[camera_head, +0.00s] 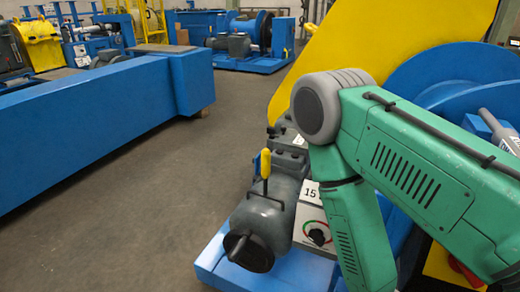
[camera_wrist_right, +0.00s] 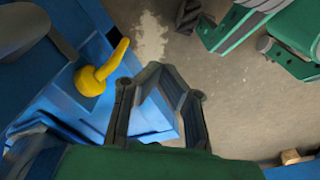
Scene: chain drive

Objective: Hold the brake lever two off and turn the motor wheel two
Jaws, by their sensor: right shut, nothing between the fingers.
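In the head view, a grey motor (camera_head: 268,212) stands on a blue base, with a dark round wheel (camera_head: 249,252) on its near end. An upright lever with a yellow grip (camera_head: 265,163) rises from the motor. I cannot read which number they carry. My right gripper (camera_wrist_right: 163,82) shows in the right wrist view, shut and empty. A yellow lever (camera_wrist_right: 97,78) on blue metal is to its left, apart from the fingers. I cannot tell if it is the same lever. My left gripper is not in view.
My green arm covers the right of the head view. A control box with a dark knob (camera_head: 318,236) and a plate marked 15 (camera_head: 310,192) sit beside the motor. A yellow guard (camera_head: 370,50) and a blue drum (camera_head: 440,80) stand behind. The floor (camera_head: 150,220) left is clear.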

